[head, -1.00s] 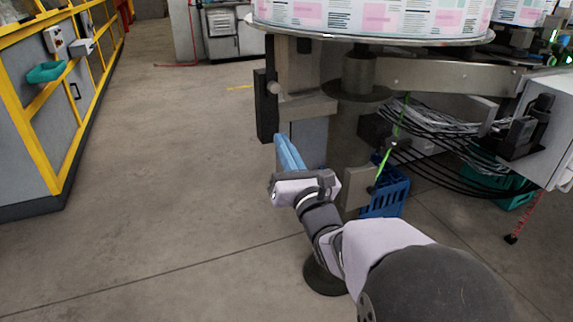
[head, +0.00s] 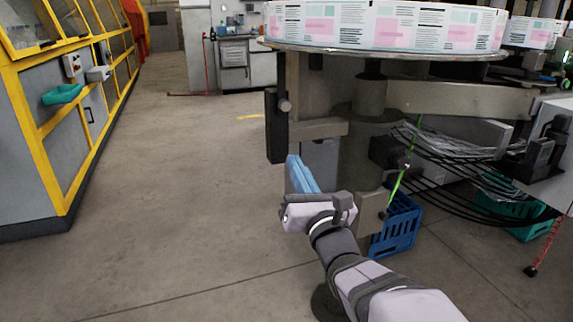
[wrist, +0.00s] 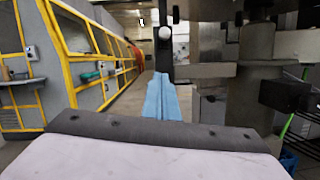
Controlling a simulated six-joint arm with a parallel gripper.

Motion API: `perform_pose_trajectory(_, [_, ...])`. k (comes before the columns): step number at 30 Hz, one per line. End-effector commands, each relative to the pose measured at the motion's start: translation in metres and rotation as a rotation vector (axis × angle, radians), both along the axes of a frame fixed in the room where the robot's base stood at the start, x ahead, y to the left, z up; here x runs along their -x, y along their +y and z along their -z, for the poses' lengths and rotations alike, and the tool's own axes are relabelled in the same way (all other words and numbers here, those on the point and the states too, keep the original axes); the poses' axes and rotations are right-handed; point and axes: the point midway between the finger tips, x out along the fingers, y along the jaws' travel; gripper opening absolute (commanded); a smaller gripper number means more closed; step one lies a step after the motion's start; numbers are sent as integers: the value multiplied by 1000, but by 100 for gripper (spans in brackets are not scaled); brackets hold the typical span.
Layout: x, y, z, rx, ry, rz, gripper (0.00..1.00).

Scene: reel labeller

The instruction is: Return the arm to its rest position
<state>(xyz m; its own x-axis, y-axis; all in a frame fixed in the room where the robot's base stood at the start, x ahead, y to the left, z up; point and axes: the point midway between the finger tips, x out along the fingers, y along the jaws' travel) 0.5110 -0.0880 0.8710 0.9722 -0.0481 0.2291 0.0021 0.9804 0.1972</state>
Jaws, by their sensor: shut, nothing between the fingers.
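My gripper (head: 302,174) is in the middle of the head view, in front of the reel labeller's lower frame. Its two light blue fingers lie together, shut, with nothing seen between them. In the wrist view the blue fingers (wrist: 161,98) point forward, away from the camera, below a dark post with a white round knob. My arm comes up from the lower right of the head view.
The label reel (head: 385,25) sits on a round table above and behind my gripper. A blue crate (head: 398,232) stands on the floor to the right, near hanging black cables (head: 455,180). A yellow-framed machine (head: 40,130) is at the left. Open floor (head: 180,190) lies between.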

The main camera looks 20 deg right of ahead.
Motion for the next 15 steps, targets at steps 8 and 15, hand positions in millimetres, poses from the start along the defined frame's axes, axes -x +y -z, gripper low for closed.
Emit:
perform_pose_trajectory(8, [0, 0, 0, -65, -3, -15, 0])
perform_pose_trajectory(15, [-4, -6, 21, -425, 54, -55, 0])
